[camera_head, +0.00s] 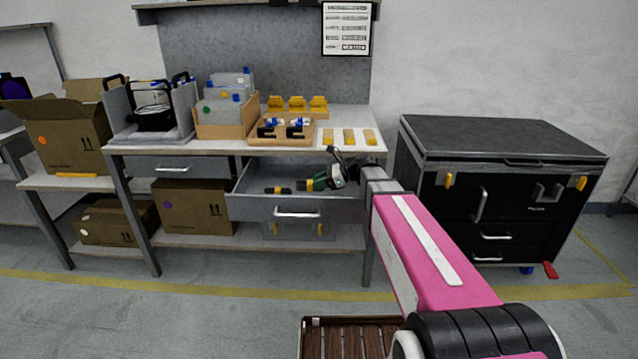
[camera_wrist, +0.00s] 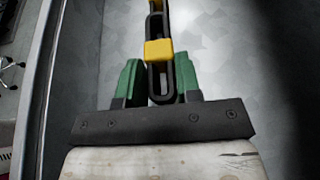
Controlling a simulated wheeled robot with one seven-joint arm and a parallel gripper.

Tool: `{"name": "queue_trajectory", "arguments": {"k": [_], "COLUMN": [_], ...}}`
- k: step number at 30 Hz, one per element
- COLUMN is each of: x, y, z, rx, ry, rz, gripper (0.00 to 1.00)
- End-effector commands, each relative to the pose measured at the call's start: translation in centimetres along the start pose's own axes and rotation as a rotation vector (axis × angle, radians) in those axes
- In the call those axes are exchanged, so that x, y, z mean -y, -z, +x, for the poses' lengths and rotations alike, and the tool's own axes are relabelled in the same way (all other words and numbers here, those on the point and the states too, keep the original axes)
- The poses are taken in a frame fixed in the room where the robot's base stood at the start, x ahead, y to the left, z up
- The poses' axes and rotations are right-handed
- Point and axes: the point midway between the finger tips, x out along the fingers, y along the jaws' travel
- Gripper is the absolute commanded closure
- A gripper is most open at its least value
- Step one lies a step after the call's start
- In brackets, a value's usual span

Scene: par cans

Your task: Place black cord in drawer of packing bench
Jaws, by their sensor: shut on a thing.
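The black cord (camera_wrist: 156,22) is a narrow bundled loop with a yellow band around it. It lies between the green fingers of my gripper (camera_wrist: 160,88), which is shut on it. In the head view my gripper (camera_head: 335,178) reaches down into the open drawer (camera_head: 297,208) of the packing bench (camera_head: 226,148). The cord's banded part (camera_head: 316,184) shows just left of the fingers, inside the drawer outline. Its height above the drawer floor is hard to tell. In the wrist view the pale drawer floor (camera_wrist: 225,55) lies beyond the cord.
The bench top carries a wooden bin (camera_head: 222,130), a tray (camera_head: 282,140) and yellow blocks (camera_head: 349,137). A black cabinet (camera_head: 500,140) stands to the right.

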Motion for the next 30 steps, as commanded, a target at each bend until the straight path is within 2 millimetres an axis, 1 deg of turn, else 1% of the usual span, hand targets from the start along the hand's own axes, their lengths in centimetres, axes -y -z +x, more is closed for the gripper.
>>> {"name": "queue_trajectory", "arguments": {"k": [17, 18, 20, 30], "x": [0.0, 0.0, 0.0, 0.0], "y": [1.1, 1.1, 1.1, 0.9], "z": [0.5, 0.5, 0.5, 0.4], "rx": [0.001, 0.000, 0.000, 0.000], "ry": [0.000, 0.000, 0.000, 0.000], "rz": [0.000, 0.000, 0.000, 0.000], "gripper": [0.95, 0.62, 0.43, 0.43]}}
